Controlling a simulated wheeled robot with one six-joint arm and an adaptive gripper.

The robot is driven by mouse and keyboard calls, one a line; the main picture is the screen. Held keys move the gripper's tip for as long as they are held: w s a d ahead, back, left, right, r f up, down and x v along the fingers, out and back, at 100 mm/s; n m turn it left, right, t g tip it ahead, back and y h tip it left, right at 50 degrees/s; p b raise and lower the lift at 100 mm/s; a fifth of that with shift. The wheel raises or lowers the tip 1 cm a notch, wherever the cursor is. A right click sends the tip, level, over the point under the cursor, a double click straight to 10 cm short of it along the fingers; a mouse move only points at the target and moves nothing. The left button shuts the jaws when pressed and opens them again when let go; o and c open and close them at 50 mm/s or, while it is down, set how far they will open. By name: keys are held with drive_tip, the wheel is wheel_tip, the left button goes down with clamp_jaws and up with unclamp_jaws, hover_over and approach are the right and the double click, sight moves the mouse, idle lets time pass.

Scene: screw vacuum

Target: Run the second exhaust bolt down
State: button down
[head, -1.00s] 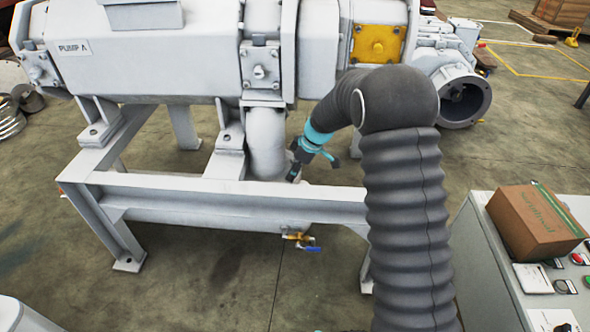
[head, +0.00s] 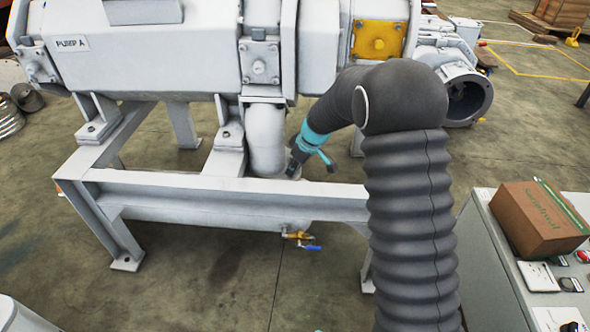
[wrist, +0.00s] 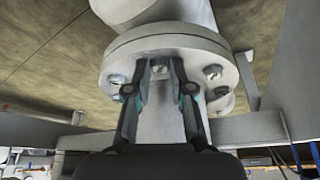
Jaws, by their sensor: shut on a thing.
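My gripper (wrist: 160,63) is closed around a small bolt (wrist: 157,69) at the near rim of the round grey exhaust flange (wrist: 225,62) in the wrist view. One dark finger is on each side of the bolt. Another bolt (wrist: 117,79) shows on the flange to the left, and one more bolt (wrist: 212,72) to the right. In the head view my gripper (head: 292,169) is by the foot of the grey exhaust pipe (head: 267,140), behind the frame beam. The bolt and the flange's bolt face are hidden there, so I cannot tell how far the bolt is seated.
The grey frame beam (head: 200,183) runs across in front of the pipe. A valve with a blue handle (head: 312,247) hangs below it. A cabinet (head: 500,265) with a cardboard box (head: 537,218) stands at the right. The floor in front of the frame is clear.

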drive_tip(key=shift+s+a+m+t+h, duration=0.1)
drive_tip(key=shift+m+t+h, duration=0.35)
drive_tip(key=shift+m, duration=0.95)
drive_tip(key=c, duration=1)
unclamp_jaws()
drive_tip(key=v, duration=1.2)
